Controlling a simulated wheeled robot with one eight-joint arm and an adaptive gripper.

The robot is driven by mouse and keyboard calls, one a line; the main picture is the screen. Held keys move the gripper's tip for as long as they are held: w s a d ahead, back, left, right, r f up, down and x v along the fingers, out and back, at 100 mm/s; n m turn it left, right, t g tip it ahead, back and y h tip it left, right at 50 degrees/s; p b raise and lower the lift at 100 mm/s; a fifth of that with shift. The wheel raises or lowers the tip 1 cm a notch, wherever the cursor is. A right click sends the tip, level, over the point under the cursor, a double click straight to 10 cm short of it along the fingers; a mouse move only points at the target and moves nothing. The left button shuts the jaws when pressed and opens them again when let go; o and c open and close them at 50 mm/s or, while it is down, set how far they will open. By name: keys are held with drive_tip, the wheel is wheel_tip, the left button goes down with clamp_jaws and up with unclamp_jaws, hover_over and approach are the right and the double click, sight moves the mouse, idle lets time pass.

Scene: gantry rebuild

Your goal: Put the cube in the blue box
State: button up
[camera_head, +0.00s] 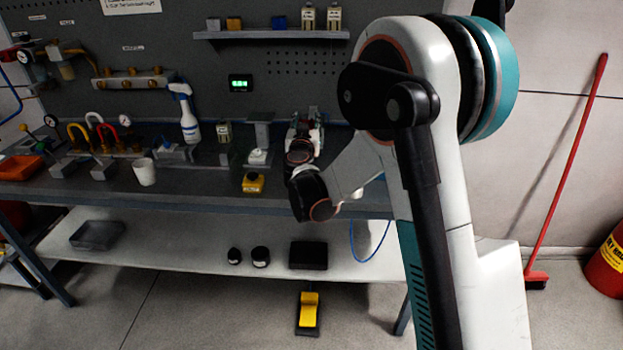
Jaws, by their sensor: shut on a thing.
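My gripper (304,128) is over the back of the workbench, near the pegboard, at the far end of my arm. It is small in this view and partly hidden by my own wrist. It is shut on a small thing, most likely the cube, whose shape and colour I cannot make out. No other loose cube shows clearly on the bench. A small blue block-like item (279,22) sits on the wall shelf above; I cannot tell whether it is the blue box. No other blue box is clearly visible, and my arm hides the right part of the bench.
The dark workbench (210,188) holds a spray bottle (188,115), a white cup (145,172), a yellow button box (253,183), a grey stand (259,140) and several padlocks on the left. The wall shelf (270,35) is above my gripper. A red broom (565,175) leans at right.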

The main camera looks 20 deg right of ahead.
wheel_tip(320, 180, down, 17)
drive_tip(key=b, duration=0.6)
drive_tip(key=shift+w+f, duration=0.1)
drive_tip(key=shift+f, duration=0.05)
drive_tip(key=shift+f, duration=0.15)
drive_tip(key=o, duration=1.2)
